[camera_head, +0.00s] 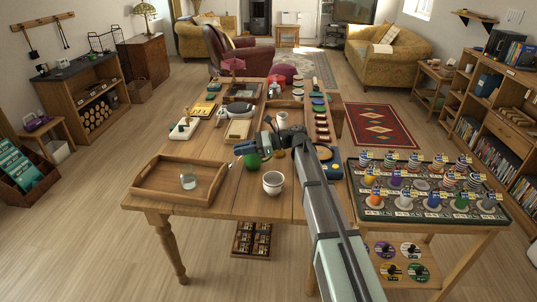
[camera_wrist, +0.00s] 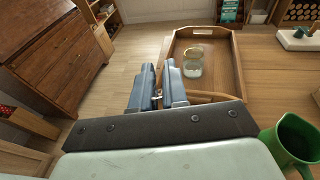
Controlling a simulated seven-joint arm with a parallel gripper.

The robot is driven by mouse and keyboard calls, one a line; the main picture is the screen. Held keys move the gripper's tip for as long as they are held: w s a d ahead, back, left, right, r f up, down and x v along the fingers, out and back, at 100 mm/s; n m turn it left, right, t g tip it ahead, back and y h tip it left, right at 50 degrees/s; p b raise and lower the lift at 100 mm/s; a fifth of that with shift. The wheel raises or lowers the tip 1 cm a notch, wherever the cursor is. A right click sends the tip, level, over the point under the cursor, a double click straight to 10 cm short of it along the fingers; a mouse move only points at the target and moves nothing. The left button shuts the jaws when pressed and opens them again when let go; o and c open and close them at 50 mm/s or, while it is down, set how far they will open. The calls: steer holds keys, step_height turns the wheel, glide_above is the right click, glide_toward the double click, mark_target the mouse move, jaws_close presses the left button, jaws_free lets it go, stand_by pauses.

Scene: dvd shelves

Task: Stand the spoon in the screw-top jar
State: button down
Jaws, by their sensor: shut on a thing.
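The screw-top jar is a small clear glass jar (camera_head: 188,181) standing in the wooden tray (camera_head: 150,188) at the near left of the table. In the wrist view the jar (camera_wrist: 193,69) is beyond my fingertips and a little right, with a gold-coloured rim at its top. My gripper (camera_head: 240,149) is above the table, right of the tray and clear of the jar. In the wrist view its two blue-grey fingers (camera_wrist: 159,92) are close together around a small shiny piece of the spoon (camera_wrist: 157,98). Most of the spoon is hidden.
A green mug (camera_wrist: 290,140) is close at the right of the wrist view; it shows below my gripper (camera_head: 252,160). A white cup (camera_head: 272,183) stands in front of it. The tray has raised walls. Bare tabletop (camera_head: 235,203) lies right of the tray.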

steer(key=s+a+r+n+g+h, duration=0.1)
steer(key=s+a+r+h, duration=0.15)
steer(key=a, duration=0.65)
steer(key=s+a+r+n+g+h, duration=0.15)
steer(key=a+r, duration=0.25)
steer(key=a, duration=0.5)
steer(key=s+a+r+n+g+h, duration=0.1)
steer(key=s+a+r, duration=0.2)
steer(key=a, duration=0.5)
steer(key=w+f+m+t+h, duration=0.3)
steer(key=w+f+m+t, duration=0.1)
steer(key=w, duration=0.7)
steer(key=shift+f+m+t, duration=0.4)
steer(key=shift+m+t, duration=0.45)
steer(key=shift+t, duration=0.3)
steer(key=shift+d+f, duration=0.1)
steer(key=shift+d, duration=0.05)
step_height(320, 180, down, 13)
